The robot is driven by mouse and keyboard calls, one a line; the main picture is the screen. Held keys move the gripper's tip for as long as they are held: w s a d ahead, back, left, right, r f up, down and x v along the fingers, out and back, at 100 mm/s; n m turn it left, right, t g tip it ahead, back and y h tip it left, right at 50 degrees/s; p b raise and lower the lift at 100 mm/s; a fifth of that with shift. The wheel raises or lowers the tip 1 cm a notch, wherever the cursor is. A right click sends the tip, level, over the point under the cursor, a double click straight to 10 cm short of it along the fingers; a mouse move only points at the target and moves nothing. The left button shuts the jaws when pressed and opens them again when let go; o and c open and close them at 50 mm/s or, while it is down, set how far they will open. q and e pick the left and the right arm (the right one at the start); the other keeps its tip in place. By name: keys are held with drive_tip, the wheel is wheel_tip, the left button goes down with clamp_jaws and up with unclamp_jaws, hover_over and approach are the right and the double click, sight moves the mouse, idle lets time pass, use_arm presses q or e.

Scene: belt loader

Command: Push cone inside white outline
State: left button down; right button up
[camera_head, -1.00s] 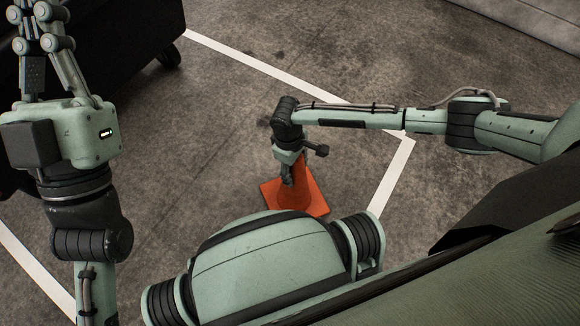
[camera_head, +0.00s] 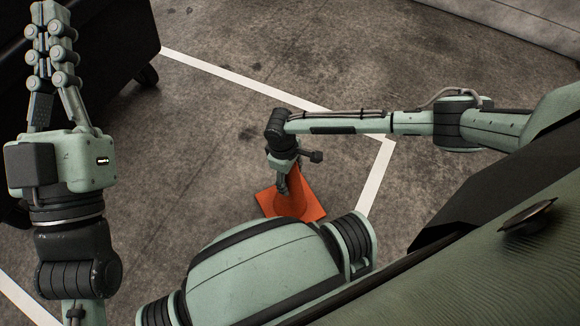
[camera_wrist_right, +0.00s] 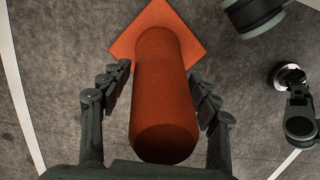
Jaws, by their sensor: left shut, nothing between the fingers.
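The orange cone (camera_head: 305,196) stands on the floor, and its square base lies inside the corner of the white outline (camera_head: 262,88), left of the right-hand line. My right gripper (camera_head: 281,186) points down at the cone in the head view. In the right wrist view, the open fingers of the right gripper (camera_wrist_right: 160,75) are on either side of the cone (camera_wrist_right: 165,95), with a small gap at the left finger. My left gripper (camera_head: 50,10) is raised at the far left, shut and empty, away from the cone.
A dark wheeled object (camera_head: 115,50) stands at the upper left, by the outline's back line. A pale kerb-like strip (camera_head: 510,25) crosses the upper right. The grey floor (camera_head: 190,150) left of the cone is clear.

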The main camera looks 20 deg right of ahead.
drive_tip(key=shift+o, duration=0.9)
drive_tip(key=shift+r, duration=0.1)
drive_tip(key=r, duration=0.8)
drive_tip(key=w+a+r, duration=0.1)
drive_tip(key=r, duration=0.2)
drive_tip(key=shift+r, duration=0.4)
